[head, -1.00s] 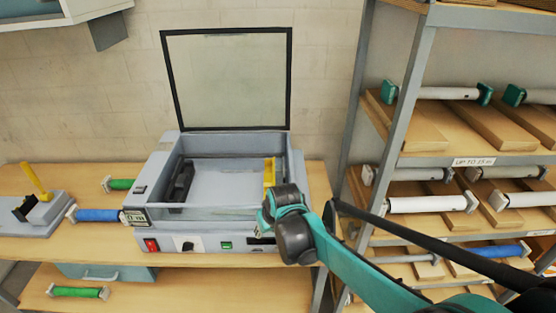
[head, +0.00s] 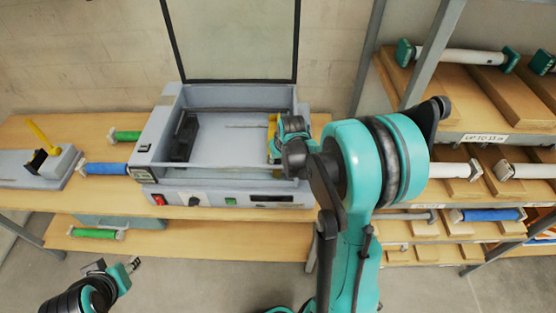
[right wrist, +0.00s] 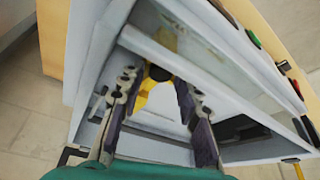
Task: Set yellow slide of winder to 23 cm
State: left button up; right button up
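The winder is a grey box (head: 215,187) with its glass lid raised. Its yellow slide (head: 272,128) stands inside at the right end, partly hidden by my right gripper (head: 290,138). In the right wrist view, the right gripper (right wrist: 160,100) has its two dark fingers apart. A yellow part of the slide (right wrist: 146,92) shows between and beyond the fingertips; I cannot tell whether they touch it. The dark block (head: 184,138) sits at the left end inside the box. My left gripper (head: 122,272) is low at the bottom left, away from the winder; its finger opening is unclear.
A grey device with a yellow lever (head: 38,132) and a blue roll (head: 105,168) lie left of the winder. A green roll (head: 95,233) lies on the lower shelf. A rack of rolls (head: 470,140) stands at the right. The raised lid (head: 233,40) closes off the back.

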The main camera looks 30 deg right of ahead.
jog(key=shift+w+f, duration=0.1)
jog(key=shift+f, duration=0.25)
grip_shut()
jog(key=w+a+b, duration=0.2)
jog(key=w+a, duration=0.3)
jog(key=a, duration=0.4)
jog(key=shift+w, duration=0.2)
grip_release()
jog(key=shift+a, duration=0.1)
